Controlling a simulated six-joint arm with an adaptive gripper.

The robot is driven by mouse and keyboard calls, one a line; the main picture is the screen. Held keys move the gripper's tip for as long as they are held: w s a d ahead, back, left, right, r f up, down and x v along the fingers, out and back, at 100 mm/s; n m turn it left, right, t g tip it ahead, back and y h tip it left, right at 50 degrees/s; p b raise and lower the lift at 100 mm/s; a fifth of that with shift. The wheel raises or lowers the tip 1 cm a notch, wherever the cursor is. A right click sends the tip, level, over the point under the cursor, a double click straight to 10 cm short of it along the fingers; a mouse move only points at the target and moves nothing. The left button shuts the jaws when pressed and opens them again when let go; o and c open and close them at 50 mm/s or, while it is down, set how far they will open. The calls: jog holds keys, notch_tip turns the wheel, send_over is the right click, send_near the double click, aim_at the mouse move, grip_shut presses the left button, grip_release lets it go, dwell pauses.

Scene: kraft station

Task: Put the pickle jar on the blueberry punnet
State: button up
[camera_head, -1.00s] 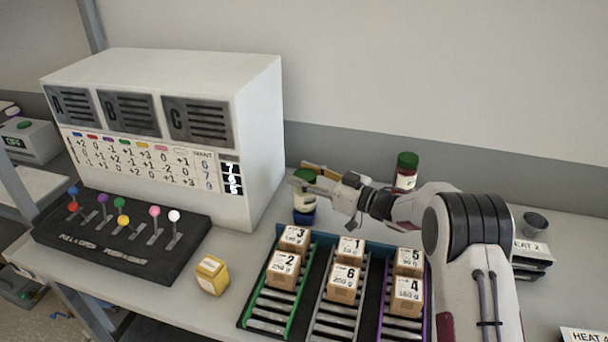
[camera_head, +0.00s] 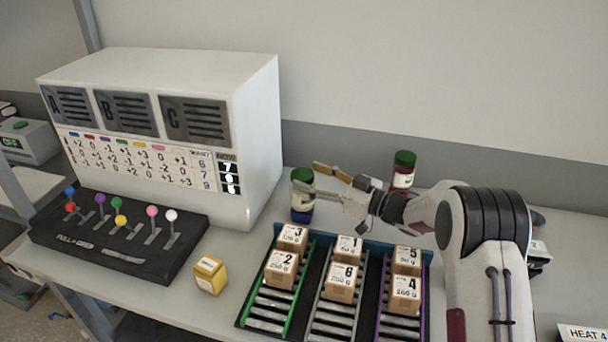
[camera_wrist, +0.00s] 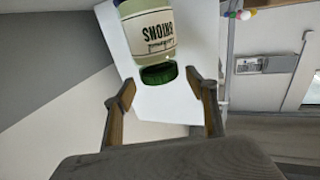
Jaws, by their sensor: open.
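A green-lidded jar with a pale label (camera_head: 302,190) stands upright behind the conveyor tray. In the wrist view the jar (camera_wrist: 152,35) shows a label that seems to read "onions". Dark blue shows at its base (camera_head: 301,216); I cannot tell whether this is the blueberry punnet beneath it. A second jar (camera_head: 403,174), with a green lid and dark red contents, stands at the back behind my arm, partly hidden. My gripper (camera_head: 315,178) is open and empty. Its fingertips (camera_wrist: 161,88) are just short of the first jar's lid, on the jar's right in the head view.
The tray (camera_head: 277,238) with several numbered boxes lies in front of my arm. A white machine (camera_head: 255,140) and a black lever panel (camera_head: 125,240) stand at left. A small yellow box (camera_head: 209,275) sits before them.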

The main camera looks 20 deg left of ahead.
notch_tip(320, 180, up, 7)
jog(key=d, duration=0.1)
jog(key=shift+s+d, duration=0.25)
dwell(0.9)
